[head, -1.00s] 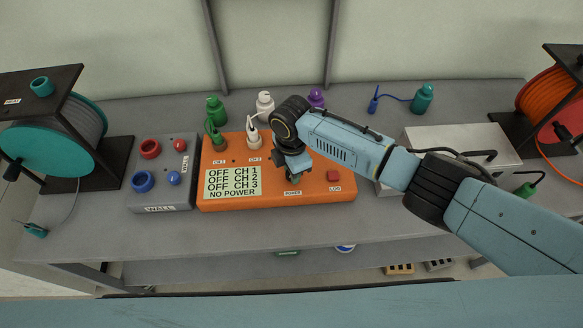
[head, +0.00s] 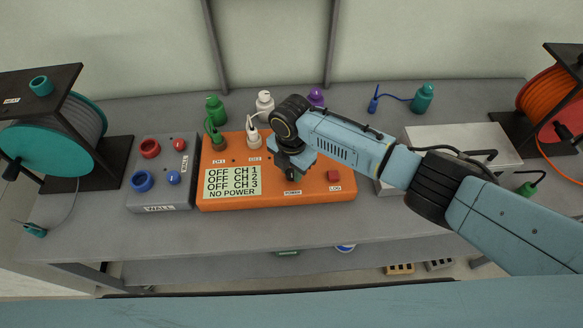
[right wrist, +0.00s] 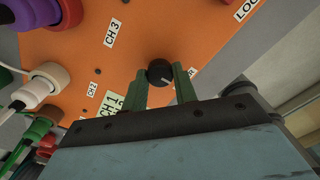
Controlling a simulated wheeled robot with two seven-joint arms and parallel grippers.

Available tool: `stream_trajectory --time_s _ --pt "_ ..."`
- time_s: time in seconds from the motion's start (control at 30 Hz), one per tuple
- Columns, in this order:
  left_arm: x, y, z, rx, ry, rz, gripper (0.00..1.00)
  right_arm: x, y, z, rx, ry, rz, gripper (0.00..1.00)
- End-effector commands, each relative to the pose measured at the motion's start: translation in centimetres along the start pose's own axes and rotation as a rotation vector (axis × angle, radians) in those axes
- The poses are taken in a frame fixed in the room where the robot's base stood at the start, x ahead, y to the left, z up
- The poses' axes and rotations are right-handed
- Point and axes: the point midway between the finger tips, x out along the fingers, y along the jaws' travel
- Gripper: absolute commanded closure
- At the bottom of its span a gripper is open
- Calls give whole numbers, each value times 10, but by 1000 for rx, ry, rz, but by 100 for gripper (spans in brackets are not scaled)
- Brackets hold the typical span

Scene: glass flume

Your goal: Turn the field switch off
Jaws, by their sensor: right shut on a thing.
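An orange box (head: 320,185) stands on the bench with a display (head: 233,183) reading OFF CH 1, OFF CH 2, OFF CH 3, NO POWER. A round black knob (right wrist: 160,71) with a pale mark sits on the box beside the POWER label (head: 293,192). My right gripper (right wrist: 163,80) is shut on this knob, its green fingers on either side. In the head view my wrist covers part of the box and most of the gripper (head: 291,173). No label reading "field" can be made out. My left gripper is out of view.
A red button (head: 333,176) marked LOG is right of the knob. White (head: 253,138) and green (head: 217,140) plugs sit in the box's back. A grey WALL box (head: 160,195) and teal cable reel (head: 50,145) are left; a metal case (head: 460,145) is right. The front bench is clear.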

Motion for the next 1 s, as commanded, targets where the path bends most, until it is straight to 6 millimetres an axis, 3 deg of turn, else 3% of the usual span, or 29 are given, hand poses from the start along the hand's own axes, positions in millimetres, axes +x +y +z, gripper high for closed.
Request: stream_trajectory --time_s 0.2,0.23,0.4,0.77,1.0 --pt "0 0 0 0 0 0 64 -1 1 0 -3 -1 1 95" --pt "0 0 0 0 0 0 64 -1 1 0 -3 -1 1 71" --pt "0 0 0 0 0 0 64 -1 0 0 -2 -1 1 50" --pt "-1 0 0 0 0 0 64 -6 0 0 -1 -1 1 50" --pt "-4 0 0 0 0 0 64 -50 1 1 -3 -2 5 50"
